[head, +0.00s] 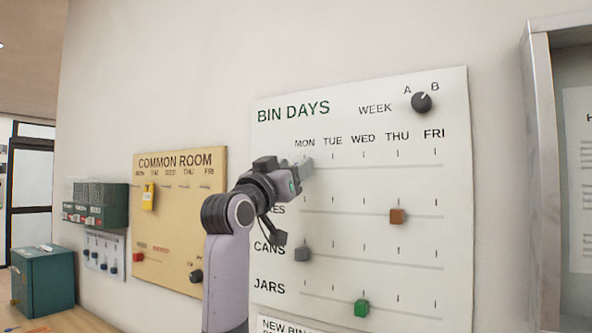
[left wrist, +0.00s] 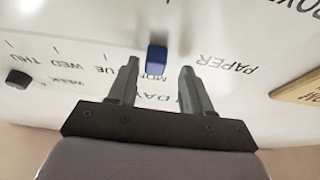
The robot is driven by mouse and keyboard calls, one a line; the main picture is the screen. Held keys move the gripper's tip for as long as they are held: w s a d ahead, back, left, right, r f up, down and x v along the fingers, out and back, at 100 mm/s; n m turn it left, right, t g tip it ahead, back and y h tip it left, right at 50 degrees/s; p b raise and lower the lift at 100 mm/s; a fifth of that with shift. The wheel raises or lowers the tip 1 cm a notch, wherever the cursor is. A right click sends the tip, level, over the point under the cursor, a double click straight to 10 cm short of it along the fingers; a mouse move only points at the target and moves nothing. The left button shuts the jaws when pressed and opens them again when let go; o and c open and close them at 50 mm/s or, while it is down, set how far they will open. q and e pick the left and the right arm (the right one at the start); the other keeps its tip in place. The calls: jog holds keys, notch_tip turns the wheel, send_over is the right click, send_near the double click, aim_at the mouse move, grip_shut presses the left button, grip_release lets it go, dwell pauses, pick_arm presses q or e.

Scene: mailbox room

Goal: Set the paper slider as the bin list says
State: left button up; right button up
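The white bin days board (head: 350,122) hangs on the wall in the head view, with rows of slots under MON to FRI. In the left wrist view, which shows the board upside down, the blue paper slider (left wrist: 157,56) is near the MON label. My left gripper (left wrist: 159,68) is open, with one finger on each side of the slider and gaps showing. In the head view my left gripper (head: 300,172) covers the left end of the paper row and hides the slider. My right gripper is not in view.
Below, a brown slider (head: 398,216) is at THU, a grey one (head: 302,254) at MON and a green one (head: 362,308) near WED. The week knob (head: 421,102) is top right. A common room board (head: 180,220) is left; a framed case (head: 543,180) is right.

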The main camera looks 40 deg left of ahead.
pick_arm(q)
jog(key=shift+d+f, duration=0.1)
jog(key=b+v, duration=0.2)
jog(key=v, duration=0.5)
jog(key=shift+s, duration=0.1)
dwell(0.7)
